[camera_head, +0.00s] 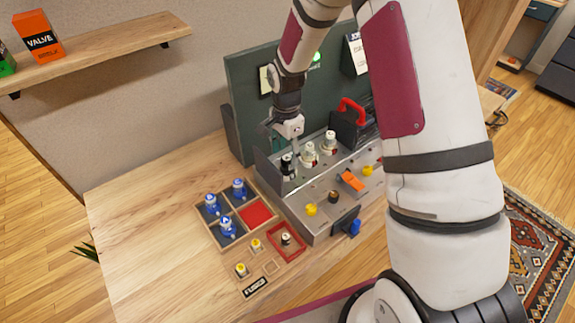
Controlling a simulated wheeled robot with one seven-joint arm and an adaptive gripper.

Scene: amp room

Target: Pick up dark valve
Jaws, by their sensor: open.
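A dark valve (287,166) stands upright at the left end of the amp's rear row, beside two white-topped valves (308,152). My gripper (283,145) is open and hangs just above the dark valve. It points down, and its fingers are small and partly blurred here. I cannot tell whether a finger touches the valve. No contact or grasp is visible.
The grey amp console (318,232) carries yellow and dark knobs, an orange part (352,181) and a red-handled black box (349,127). A wooden tray (211,230) holds blue valves. A red-framed slot (302,251) holds a small valve. The table's left side is clear.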

